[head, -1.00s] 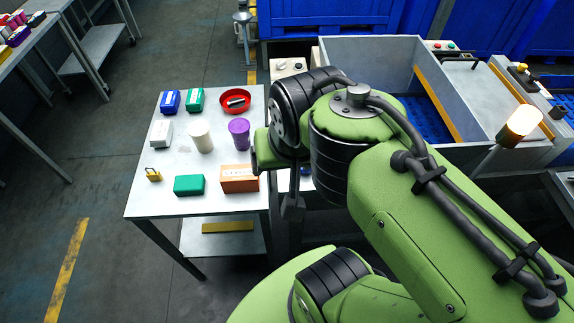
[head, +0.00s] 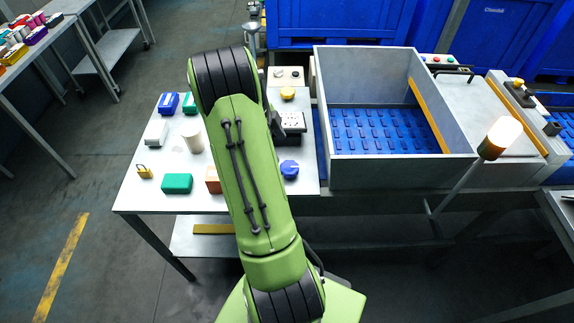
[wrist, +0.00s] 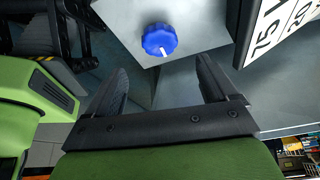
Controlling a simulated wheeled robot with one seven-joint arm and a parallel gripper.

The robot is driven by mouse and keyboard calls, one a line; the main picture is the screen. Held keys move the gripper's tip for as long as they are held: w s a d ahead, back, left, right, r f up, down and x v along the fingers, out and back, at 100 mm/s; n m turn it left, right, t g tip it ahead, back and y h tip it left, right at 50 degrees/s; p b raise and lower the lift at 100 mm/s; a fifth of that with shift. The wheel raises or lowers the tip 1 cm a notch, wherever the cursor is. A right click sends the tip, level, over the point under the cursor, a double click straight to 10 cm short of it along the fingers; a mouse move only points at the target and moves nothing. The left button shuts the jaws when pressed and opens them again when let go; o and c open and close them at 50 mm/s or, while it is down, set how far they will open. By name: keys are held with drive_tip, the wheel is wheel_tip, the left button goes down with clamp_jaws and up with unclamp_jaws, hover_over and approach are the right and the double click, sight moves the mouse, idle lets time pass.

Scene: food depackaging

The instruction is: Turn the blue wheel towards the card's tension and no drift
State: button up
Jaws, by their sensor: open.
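The blue wheel (wrist: 159,40) is a knob with a scalloped rim, on a pale grey surface in the wrist view. Its white mark points toward the bottom of that picture. It also shows in the head view (head: 289,169), just right of my arm. A white card (wrist: 281,30) with large black figures, "75" among them, is cut off at the wrist view's upper right; the rest of its text cannot be read. My gripper (wrist: 161,66) is open and empty, its fingers pointing toward the wheel and apart from it.
A yellow knob (head: 288,93) and a white panel with dark marks (head: 292,122) are behind the wheel. A grey-walled bin (head: 390,170) stands right.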

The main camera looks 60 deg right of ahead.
sight(289, 167)
drive_tip(key=x, duration=0.9)
drive_tip(key=shift+w+b, duration=0.1)
drive_tip(key=shift+b, duration=0.25)
drive_tip(key=c, duration=1.1)
